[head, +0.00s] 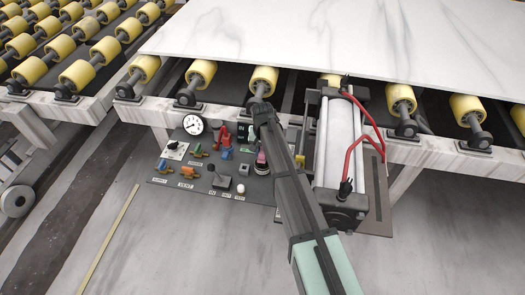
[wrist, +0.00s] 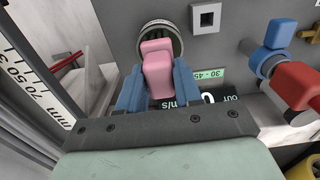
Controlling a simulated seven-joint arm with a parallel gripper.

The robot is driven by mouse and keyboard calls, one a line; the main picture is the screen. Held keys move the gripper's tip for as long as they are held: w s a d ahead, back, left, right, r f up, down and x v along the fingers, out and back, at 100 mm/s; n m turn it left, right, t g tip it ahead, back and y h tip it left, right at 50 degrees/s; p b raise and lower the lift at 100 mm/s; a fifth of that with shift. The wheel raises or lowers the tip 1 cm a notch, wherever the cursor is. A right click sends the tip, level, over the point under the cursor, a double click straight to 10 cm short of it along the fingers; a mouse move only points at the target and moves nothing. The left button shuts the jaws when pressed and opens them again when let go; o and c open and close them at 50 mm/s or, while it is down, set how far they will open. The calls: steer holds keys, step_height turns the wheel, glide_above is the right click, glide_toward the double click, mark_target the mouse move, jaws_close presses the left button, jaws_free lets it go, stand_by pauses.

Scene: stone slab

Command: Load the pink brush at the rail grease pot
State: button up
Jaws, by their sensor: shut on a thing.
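My gripper (wrist: 158,84) is shut on the pink brush (wrist: 158,68), with a blue finger on either side of it. The brush's far end overlaps the mouth of a round pot with a metal rim (wrist: 178,32) in the wrist view. I cannot tell whether it is inside the pot or just in front of it. In the head view a bit of pink, likely the brush (head: 262,157), shows beside my arm, above a dark round thing, likely the pot (head: 262,170). My arm hides the fingers there.
A white cylinder with red hoses (head: 340,150) stands right of my arm. Yellow rollers (head: 263,79) and a marble slab (head: 330,35) lie behind.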

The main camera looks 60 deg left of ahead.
stand_by(0.5)
steer(key=shift+r, duration=3.45)
